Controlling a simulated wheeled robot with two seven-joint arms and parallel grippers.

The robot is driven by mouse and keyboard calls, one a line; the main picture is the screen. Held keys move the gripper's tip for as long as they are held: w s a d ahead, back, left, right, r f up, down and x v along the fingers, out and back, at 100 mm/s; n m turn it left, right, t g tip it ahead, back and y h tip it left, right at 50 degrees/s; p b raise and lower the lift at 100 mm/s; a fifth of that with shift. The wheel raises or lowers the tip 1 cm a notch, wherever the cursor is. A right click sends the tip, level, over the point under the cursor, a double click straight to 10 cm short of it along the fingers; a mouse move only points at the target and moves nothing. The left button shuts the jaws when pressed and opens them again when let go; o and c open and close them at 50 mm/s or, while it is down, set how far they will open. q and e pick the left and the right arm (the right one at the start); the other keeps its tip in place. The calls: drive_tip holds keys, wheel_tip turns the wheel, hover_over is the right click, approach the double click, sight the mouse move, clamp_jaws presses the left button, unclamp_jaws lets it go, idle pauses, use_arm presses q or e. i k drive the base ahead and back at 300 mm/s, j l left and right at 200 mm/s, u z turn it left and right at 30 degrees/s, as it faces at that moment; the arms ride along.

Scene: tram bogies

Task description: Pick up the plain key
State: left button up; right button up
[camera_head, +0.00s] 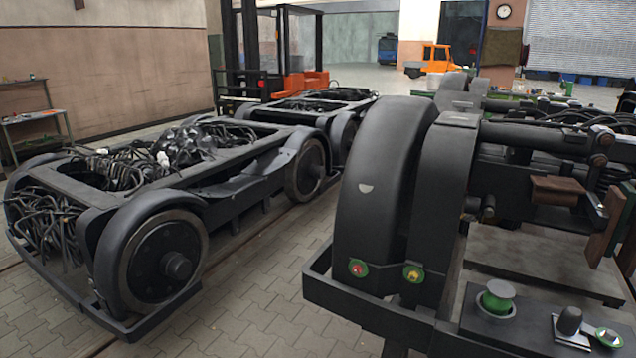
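I cannot make out a plain key in the head view. Neither of my grippers is in view.
A black bogie frame (388,180) fills the right, with a green-capped fitting (497,296) and small metal parts (570,324) at its lower right. Another bogie (160,200) stands at left. Paved floor (262,290) lies free between them. A shelf table (36,118) stands far left.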

sight(461, 105)
drive_tip(key=i+j+u, duration=0.3)
drive_tip(key=u, duration=0.15)
drive_tip(key=i+j+u, duration=0.1)
drive_tip(key=i+u, duration=0.75)
drive_tip(key=i+z, duration=0.3)
drive_tip(key=i, duration=0.2)
drive_tip(key=i+z, duration=0.35)
drive_tip(key=i, duration=0.15)
drive_tip(key=i+j+z, duration=0.15)
drive_tip(key=i+z, duration=0.15)
drive_tip(key=i, duration=0.15)
drive_tip(key=i+j+z, duration=0.3)
drive_tip(key=i, duration=0.15)
drive_tip(key=i+l+z, duration=0.1)
drive_tip(key=i+z, duration=0.2)
drive_tip(key=z, duration=0.2)
drive_tip(key=i+z, duration=0.45)
drive_tip(key=i+j+z, duration=0.2)
drive_tip(key=z, duration=0.3)
drive_tip(key=i+j+z, duration=0.25)
drive_tip(key=z, duration=0.2)
drive_tip(key=i+j, duration=0.2)
drive_tip(key=j, duration=0.15)
drive_tip(key=i+j, duration=0.2)
drive_tip(key=j, duration=0.2)
drive_tip(key=i+j+z, duration=0.1)
drive_tip(key=j, duration=0.25)
drive_tip(key=i+j, duration=0.25)
drive_tip(key=j+z, duration=0.05)
drive_tip(key=j, duration=0.05)
